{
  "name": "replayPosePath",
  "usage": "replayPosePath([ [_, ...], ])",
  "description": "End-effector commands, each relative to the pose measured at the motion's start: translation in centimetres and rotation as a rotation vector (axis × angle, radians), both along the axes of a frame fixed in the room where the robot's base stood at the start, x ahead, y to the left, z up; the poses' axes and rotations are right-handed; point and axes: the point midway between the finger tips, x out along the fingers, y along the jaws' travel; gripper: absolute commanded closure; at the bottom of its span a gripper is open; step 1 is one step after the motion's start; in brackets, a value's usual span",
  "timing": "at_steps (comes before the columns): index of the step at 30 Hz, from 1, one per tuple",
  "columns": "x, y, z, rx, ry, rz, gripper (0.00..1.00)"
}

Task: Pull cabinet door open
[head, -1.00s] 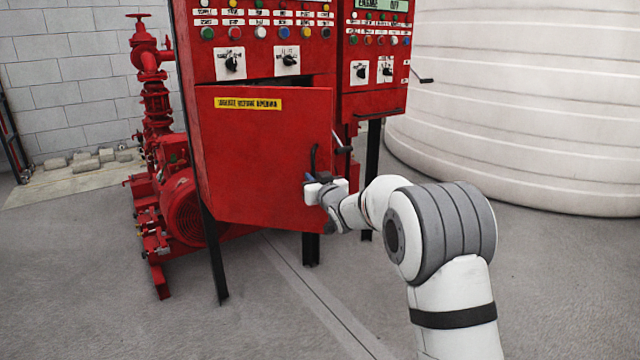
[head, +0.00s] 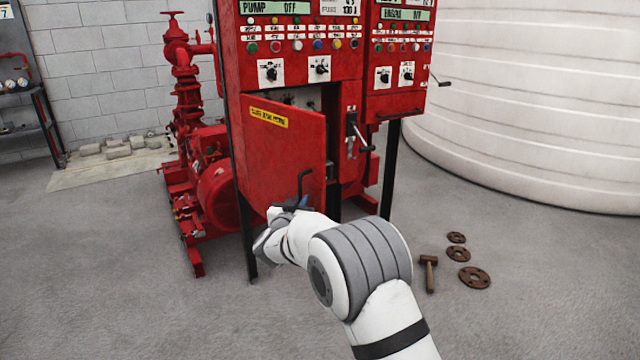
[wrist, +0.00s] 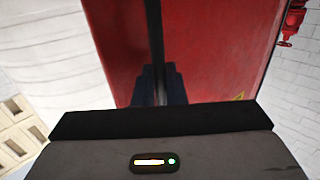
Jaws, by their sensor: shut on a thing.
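The red cabinet door (head: 275,150) with a yellow label stands ajar, hinged on its left side, its right edge swung out. A dark gap (head: 318,98) shows above and to the right of it. The black door handle (head: 304,182) is upright near the door's lower right. My gripper (head: 292,206) is at the handle's lower part, partly hidden by my wrist. In the wrist view my dark blue fingers (wrist: 160,86) are shut on the dark handle bar (wrist: 156,35), with the red door (wrist: 205,45) behind.
The red control cabinet (head: 300,62) stands on black legs, with a second panel (head: 395,75) to its right. A red pump (head: 205,180) is at left and a big white tank (head: 530,110) at right. A hammer (head: 429,272) and rusty flanges (head: 474,277) lie on the floor.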

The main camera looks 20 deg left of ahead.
Motion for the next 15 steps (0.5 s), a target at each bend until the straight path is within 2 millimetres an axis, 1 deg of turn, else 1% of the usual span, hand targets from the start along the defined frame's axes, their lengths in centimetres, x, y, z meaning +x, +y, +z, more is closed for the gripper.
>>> replayPosePath([
  [1,-1.1,1.4,1.0,-0.002,-0.003,-0.013,1.00],
  [6,-3.7,3.6,1.0,0.000,-0.006,-0.099,1.00],
  [10,-4.9,4.8,0.9,0.001,-0.008,-0.148,1.00],
  [15,-5.8,5.7,0.7,0.001,-0.008,-0.187,1.00],
])
